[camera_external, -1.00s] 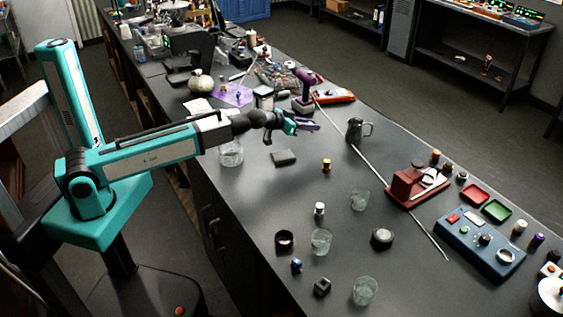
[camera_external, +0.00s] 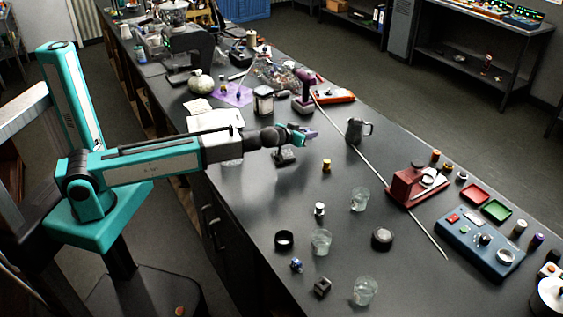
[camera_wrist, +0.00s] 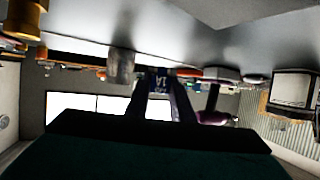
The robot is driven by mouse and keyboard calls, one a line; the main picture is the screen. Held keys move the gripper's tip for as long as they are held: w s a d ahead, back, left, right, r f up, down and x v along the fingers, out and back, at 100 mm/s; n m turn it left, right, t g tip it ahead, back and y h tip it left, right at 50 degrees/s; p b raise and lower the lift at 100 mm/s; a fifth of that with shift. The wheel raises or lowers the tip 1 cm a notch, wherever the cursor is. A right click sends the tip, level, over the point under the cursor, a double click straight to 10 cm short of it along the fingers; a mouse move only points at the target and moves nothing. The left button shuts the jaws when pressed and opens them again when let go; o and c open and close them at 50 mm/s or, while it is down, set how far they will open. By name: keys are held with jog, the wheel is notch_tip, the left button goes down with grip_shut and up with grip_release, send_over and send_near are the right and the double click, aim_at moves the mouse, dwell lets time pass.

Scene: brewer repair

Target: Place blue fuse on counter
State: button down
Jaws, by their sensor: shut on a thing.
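My gripper (camera_external: 308,134) is over the dark counter (camera_external: 255,215), near its left side. In the wrist view, my gripper (camera_wrist: 160,95) has its two dark fingers close together on a small blue fuse (camera_wrist: 160,80) with pale lettering. The picture there is upside down, with the counter surface (camera_wrist: 170,30) at the top. The fuse is too small to make out in the external view. The gap between fuse and counter cannot be judged exactly, but the gripper looks low above it.
A dark block (camera_external: 285,158) lies just below my gripper. Bare counter lies in front, before several glasses.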

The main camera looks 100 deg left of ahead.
jog(key=shift+n+g+y, duration=0.3)
jog(key=shift+n+g, duration=0.3)
jog(key=shift+g, duration=0.1)
jog(key=w+d+b, duration=0.1)
jog(key=w+d, duration=0.2)
jog(key=w+d+r+b, duration=0.1)
jog(key=w+d, duration=0.2)
jog(key=d, duration=0.1)
jog(key=w+d+b, duration=0.1)
jog(key=w+d, duration=0.2)
jog(key=w, duration=0.1)
jog(key=shift+d+r, duration=0.25)
jog(key=shift+d, duration=0.1)
jog(key=w+d+r+t+b, duration=0.1)
jog(key=w+d, duration=0.3)
jog(key=d, duration=0.3)
jog(key=w+d+r+b, duration=0.2)
jog(key=w+d, duration=0.2)
jog(key=d, duration=0.2)
jog(key=m+t+h+b, duration=0.3)
jog(key=m+t+b, duration=0.1)
jog(key=m, duration=0.1)
send_over(356, 263)
jog(key=shift+r, duration=0.4)
jog(key=shift+f+g+p, duration=0.15)
jog(key=shift+g+p, duration=0.15)
jog(key=shift+f+p, duration=0.55)
jog(key=shift+f, duration=2.5)
jog(key=shift+f+p, duration=0.35)
jog(key=shift+f, duration=1.5)
